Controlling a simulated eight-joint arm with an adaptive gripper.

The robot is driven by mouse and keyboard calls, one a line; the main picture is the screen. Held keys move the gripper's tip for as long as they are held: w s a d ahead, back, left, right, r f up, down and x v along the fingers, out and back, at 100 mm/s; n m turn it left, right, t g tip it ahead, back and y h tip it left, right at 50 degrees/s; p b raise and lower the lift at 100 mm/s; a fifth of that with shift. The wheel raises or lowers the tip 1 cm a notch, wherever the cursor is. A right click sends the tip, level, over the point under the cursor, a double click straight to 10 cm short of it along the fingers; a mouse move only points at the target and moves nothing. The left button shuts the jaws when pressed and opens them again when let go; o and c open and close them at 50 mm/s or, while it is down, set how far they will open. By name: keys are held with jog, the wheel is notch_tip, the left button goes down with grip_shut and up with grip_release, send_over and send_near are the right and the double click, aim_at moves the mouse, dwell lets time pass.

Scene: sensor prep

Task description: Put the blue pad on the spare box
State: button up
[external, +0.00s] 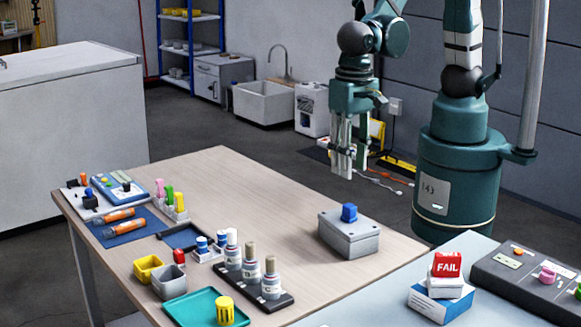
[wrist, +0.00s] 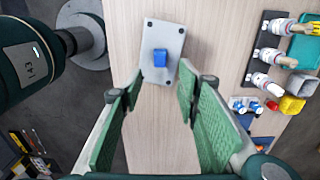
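A small blue block (external: 349,213), which looks like the blue pad, sits on top of a grey lidded box (external: 347,236) near the table's right edge. The box may be the spare box; no label shows. In the wrist view the blue block (wrist: 160,58) lies near the middle of the box lid (wrist: 157,33), with screws at the lid's corners. My gripper (external: 343,160) hangs above and behind the box, pointing down. In the wrist view my gripper (wrist: 158,92) has its green-padded fingers wide apart with nothing between them. The block is ahead of the fingertips, untouched.
Three labelled bottles (external: 250,265) stand on a dark rack left of the box. A teal tray (external: 192,308), yellow bin (external: 148,268) and grey bin (external: 169,281) are nearby. A FAIL block (external: 447,264) stands on the right-hand bench. The table's back middle is clear.

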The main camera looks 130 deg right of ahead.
dwell(0.4)
jog(key=s+d+r+n+t, duration=0.2)
jog(key=s+r+n, duration=0.3)
jog(key=r+n, duration=0.4)
jog(key=s+d+r+n+t, duration=0.2)
jog(key=s+r+n+t, duration=0.3)
jog(key=r+n, duration=0.3)
jog(key=shift+s+r+n, duration=0.4)
jog(key=shift+s+n, duration=0.1)
jog(key=shift+s, duration=0.1)
dwell(1.3)
